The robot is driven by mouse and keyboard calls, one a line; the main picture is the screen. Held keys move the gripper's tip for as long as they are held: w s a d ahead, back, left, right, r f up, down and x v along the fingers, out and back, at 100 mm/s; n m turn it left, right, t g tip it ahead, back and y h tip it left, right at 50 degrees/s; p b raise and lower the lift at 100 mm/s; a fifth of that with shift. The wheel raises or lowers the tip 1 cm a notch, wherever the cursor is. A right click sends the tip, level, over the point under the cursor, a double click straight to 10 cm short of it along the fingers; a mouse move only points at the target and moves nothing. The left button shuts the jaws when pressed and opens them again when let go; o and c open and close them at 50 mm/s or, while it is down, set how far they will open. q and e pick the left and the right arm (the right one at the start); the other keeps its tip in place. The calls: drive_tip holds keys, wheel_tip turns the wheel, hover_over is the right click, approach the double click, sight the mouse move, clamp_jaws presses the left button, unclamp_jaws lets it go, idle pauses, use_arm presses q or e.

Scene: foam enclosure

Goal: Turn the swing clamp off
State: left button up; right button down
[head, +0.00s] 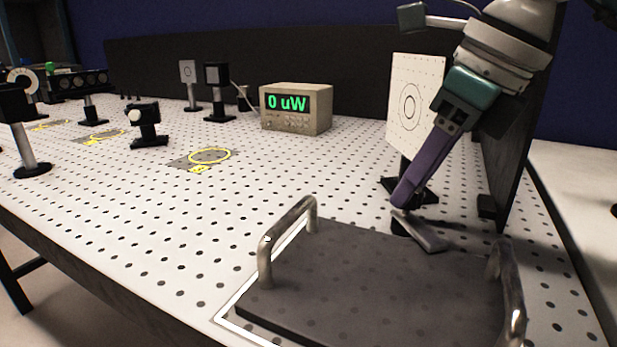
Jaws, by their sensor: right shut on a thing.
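The swing clamp (428,239) is a small dark metal bar at the far edge of the dark plate (375,285), its near end lying over that edge. My right gripper (400,203) comes down from the upper right, with long purple fingers tilted to the lower left. Its tips are closed at the clamp's upper left end. The fingers hide part of the clamp there, so the grip itself is hard to see. The plate lies flat at the table's front and has a metal handle on each side. My left gripper is out of view.
A white target card (408,108) on a post stands just behind my right fingers. A dark panel (507,160) rises to the right. A meter (296,108) reads "0 uW". Several optic mounts stand at the left. The perforated table (190,225) is clear left of the plate.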

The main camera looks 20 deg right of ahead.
drive_tip(key=shift+n, duration=0.4)
drive_tip(key=c, duration=0.5)
unclamp_jaws()
idle(0.4)
